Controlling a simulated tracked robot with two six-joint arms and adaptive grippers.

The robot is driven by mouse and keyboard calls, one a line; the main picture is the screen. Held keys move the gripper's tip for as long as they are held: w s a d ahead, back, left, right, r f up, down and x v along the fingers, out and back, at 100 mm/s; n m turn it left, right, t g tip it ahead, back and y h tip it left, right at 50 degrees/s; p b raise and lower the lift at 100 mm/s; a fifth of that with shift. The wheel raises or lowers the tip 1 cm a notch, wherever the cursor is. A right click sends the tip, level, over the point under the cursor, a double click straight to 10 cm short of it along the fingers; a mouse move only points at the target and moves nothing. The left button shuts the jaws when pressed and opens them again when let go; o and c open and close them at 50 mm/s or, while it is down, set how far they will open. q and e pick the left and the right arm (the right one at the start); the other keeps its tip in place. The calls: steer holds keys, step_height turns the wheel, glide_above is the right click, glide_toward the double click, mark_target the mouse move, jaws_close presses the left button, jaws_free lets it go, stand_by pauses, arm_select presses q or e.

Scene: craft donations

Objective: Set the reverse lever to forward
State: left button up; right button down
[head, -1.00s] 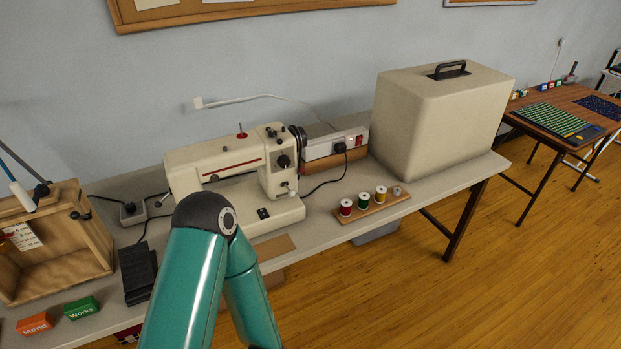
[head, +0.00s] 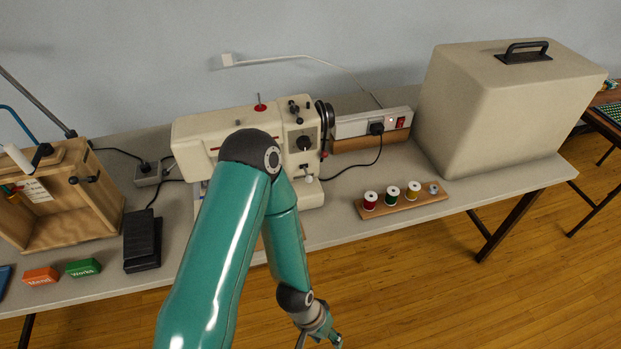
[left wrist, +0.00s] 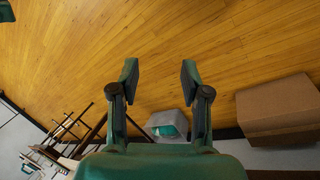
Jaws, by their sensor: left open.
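The cream sewing machine (head: 301,140) stands on the long table, its left part and base partly hidden behind my left arm. A small pale knob or lever (head: 308,178) shows low on its right pillar; I cannot tell for sure that it is the reverse lever, nor how it is set. My left gripper (head: 318,342) is at the bottom of the head view, in front of the table's edge and well apart from the machine. In the left wrist view the left gripper (left wrist: 159,75) is open and empty, with wooden floor beyond its fingers. My right gripper is not in view.
A thread rack (head: 420,200) with several spools and a large cream case (head: 505,110) stand to the right. A power strip (head: 370,123) is behind. A black pedal (head: 142,240) and wooden box (head: 65,205) are left. A cardboard box (left wrist: 278,108) shows in the wrist view.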

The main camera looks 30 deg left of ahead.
arm_select(q)
steer(key=w+a+t+y+b, duration=0.25)
steer(key=w+t+b, duration=0.25)
steer(key=w+b, duration=0.45)
steer(key=n+t+y+b, duration=0.4)
steer(key=t+y+b, duration=0.4)
steer(key=y+b, duration=0.65)
glide_toward(310, 182)
steer(key=w+a, duration=0.2)
steer(key=w+a+h, duration=0.1)
steer(key=w+a, duration=0.2)
steer(key=w+a+h, duration=0.1)
steer(key=w+a, duration=0.1)
steer(key=w, duration=0.1)
steer(key=shift+a+r+t, duration=0.3)
steer(key=shift+a, duration=0.05)
steer(key=shift+m, duration=0.3)
jaws_close()
steer(key=shift+r, duration=0.1)
